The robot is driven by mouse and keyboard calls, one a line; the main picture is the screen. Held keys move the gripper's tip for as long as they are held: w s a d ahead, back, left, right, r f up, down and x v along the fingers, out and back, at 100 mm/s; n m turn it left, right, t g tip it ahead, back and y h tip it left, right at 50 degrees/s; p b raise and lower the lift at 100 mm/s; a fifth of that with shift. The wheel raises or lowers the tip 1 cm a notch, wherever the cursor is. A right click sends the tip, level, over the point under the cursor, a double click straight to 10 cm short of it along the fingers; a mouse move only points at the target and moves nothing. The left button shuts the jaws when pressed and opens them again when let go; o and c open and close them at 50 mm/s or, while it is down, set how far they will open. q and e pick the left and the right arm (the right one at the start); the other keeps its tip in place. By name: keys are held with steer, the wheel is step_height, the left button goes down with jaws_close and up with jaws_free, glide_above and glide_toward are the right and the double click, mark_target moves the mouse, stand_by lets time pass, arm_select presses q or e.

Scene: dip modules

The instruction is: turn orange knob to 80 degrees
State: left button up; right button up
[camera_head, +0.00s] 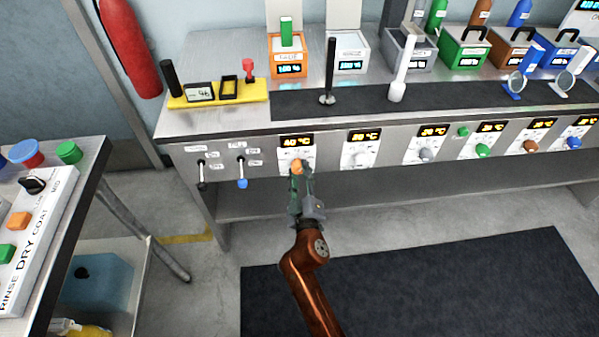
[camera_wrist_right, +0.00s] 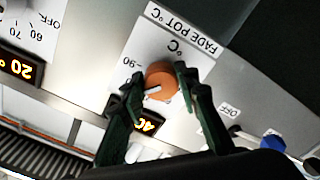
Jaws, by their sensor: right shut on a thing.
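The orange knob (camera_head: 298,166) sits on the front panel of the bench, below a display (camera_head: 297,141) that reads about 40 °C. In the right wrist view the orange knob (camera_wrist_right: 161,80) shows its white pointer line on a plate labelled "FADE POT °C", with a 90 mark beside it. My right gripper (camera_head: 300,178) reaches the knob from below and in front. In the right wrist view its green fingers (camera_wrist_right: 160,88) stand on either side of the knob, shut on it. My left gripper is not in view.
A white-grey knob (camera_head: 360,159) and its display sit to the right, with several more knobs beyond. Two small levers (camera_head: 241,182) are to the left. A side table (camera_head: 85,165) with a button panel stands at the left. The floor before the bench has a dark mat (camera_head: 440,280).

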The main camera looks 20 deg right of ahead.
mark_target(298, 140)
steer(key=shift+f, duration=0.1)
steer(key=o, duration=1.2)
steer(key=shift+c, duration=0.2)
step_height(298, 140, up, 10)
steer(key=shift+r, duration=0.1)
